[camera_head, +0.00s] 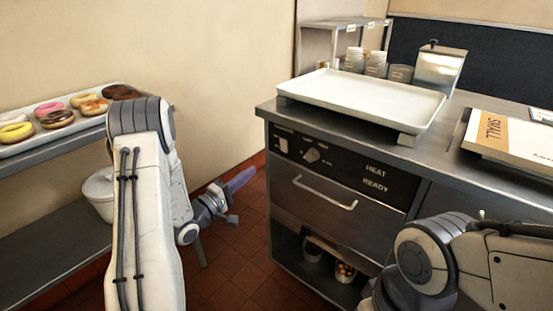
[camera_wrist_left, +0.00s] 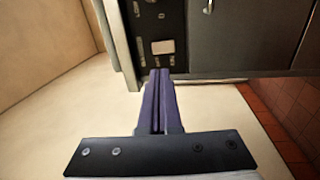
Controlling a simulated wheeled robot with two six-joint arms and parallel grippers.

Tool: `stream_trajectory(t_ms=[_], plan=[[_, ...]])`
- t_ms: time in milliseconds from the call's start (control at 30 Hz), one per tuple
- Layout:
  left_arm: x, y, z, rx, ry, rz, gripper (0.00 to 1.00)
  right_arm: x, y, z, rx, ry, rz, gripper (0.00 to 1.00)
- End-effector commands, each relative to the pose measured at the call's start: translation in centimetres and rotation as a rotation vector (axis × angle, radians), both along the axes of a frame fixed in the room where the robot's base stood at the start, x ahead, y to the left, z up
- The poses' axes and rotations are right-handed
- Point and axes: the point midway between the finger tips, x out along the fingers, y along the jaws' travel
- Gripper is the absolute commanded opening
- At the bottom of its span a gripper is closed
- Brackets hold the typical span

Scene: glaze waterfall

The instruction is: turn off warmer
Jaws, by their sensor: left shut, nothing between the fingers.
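The warmer (camera_head: 330,170) is a steel cabinet under the counter, with a dark front panel marked HEAT and READY. A small pale switch (camera_head: 283,145) sits at the panel's left end, and a round knob (camera_head: 312,155) is right of it. My left gripper (camera_head: 243,179) has purple fingers and is left of the cabinet front, apart from the switch in the head view. In the left wrist view its closed fingers (camera_wrist_left: 160,75) point at the dark panel, just below a pale rectangle (camera_wrist_left: 162,47) that looks like the switch. My right gripper is out of view.
The warmer's drawer has a bar handle (camera_head: 325,193). An empty white tray (camera_head: 362,100) stands on the counter. Donuts lie on a tray (camera_head: 8,150) on the left rack. A white bucket (camera_head: 100,195) is below. Tiled floor is open between rack and cabinet.

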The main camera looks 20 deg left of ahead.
Motion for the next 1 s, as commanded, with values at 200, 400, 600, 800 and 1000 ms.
stream_trajectory(t_ms=[200, 400, 600, 800, 1000], plan=[[-0.4, 0.5, 0.0, -0.039, -0.018, -0.002, 0.0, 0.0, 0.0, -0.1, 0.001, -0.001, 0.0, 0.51], [-0.3, 0.4, 0.1, -0.035, -0.017, -0.002, 0.0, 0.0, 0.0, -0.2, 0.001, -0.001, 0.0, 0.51], [1.4, -0.3, 0.3, -0.031, -0.019, -0.006, 0.0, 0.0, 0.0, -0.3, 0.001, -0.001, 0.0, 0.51], [5.3, -1.8, 1.0, -0.03, -0.021, -0.007, 0.0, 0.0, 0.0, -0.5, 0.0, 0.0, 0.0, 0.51], [9.1, -3.1, 1.6, -0.032, -0.02, -0.005, 0.0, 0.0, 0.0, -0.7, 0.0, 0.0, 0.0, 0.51]])
